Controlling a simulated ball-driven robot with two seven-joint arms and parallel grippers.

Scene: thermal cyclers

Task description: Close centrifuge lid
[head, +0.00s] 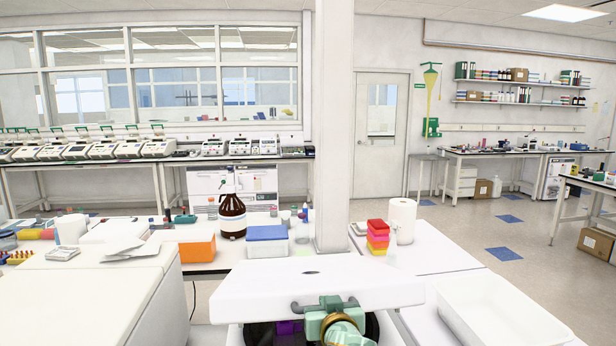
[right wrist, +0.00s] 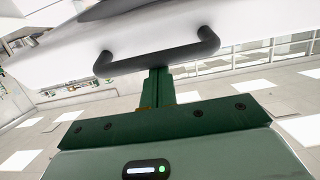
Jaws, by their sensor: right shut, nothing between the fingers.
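The white centrifuge lid (head: 250,292) is raised over the centrifuge at the bottom middle of the head view. A dark bar handle (head: 297,309) is on its near edge and also shows in the right wrist view (right wrist: 150,62). Under the lid, the dark chamber and a purple item (head: 288,327) are partly visible. My green right gripper (head: 333,303) is at the handle's middle. In the right wrist view its narrow fingers (right wrist: 160,78) are shut together, with their tips close to the handle bar; contact is unclear. My left gripper is not in view.
A white open tray (head: 470,335) lies to the right of the centrifuge. A white machine (head: 90,290) stands at left. Behind the lid are an orange box (head: 183,250), a blue-lidded container (head: 267,243), a brown bottle (head: 232,218), stacked colored racks (head: 378,240) and a paper roll (head: 402,215).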

